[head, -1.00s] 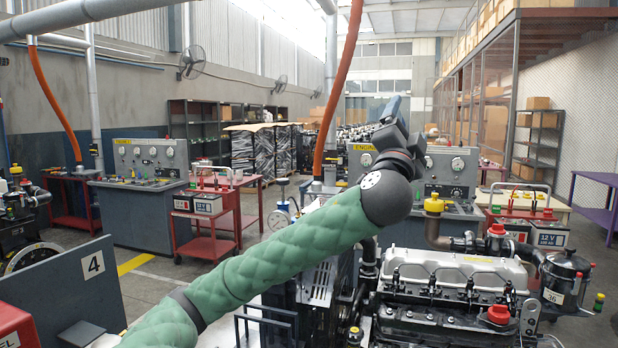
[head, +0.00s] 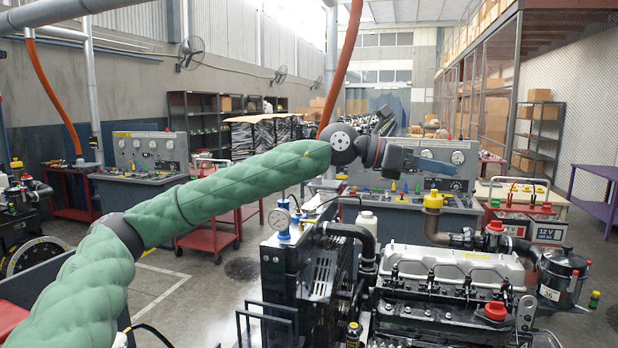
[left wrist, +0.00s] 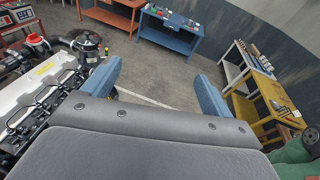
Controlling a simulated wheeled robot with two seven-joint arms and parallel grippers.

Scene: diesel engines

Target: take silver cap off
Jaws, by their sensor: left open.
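The engine (head: 455,265) stands at the lower right of the head view, with a silver-grey cover on top. A pale, whitish cap (head: 367,216) sits upright beside a black hose at its left; I cannot tell if it is the silver cap. No other clearly silver cap shows. My left gripper (head: 425,155) is above and behind the engine, its blue fingers pointing right, touching nothing. In the left wrist view the left gripper (left wrist: 158,72) is open and empty over grey floor, with the engine cover (left wrist: 35,95) at the left. My right gripper is out of view.
A yellow cap (head: 433,201) and red caps (head: 495,226) stand on the engine's pipes. A black canister (head: 563,270) is at its right. A grey test bench (head: 400,208) stands behind. Orange and blue benches lie beyond open floor in the wrist view.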

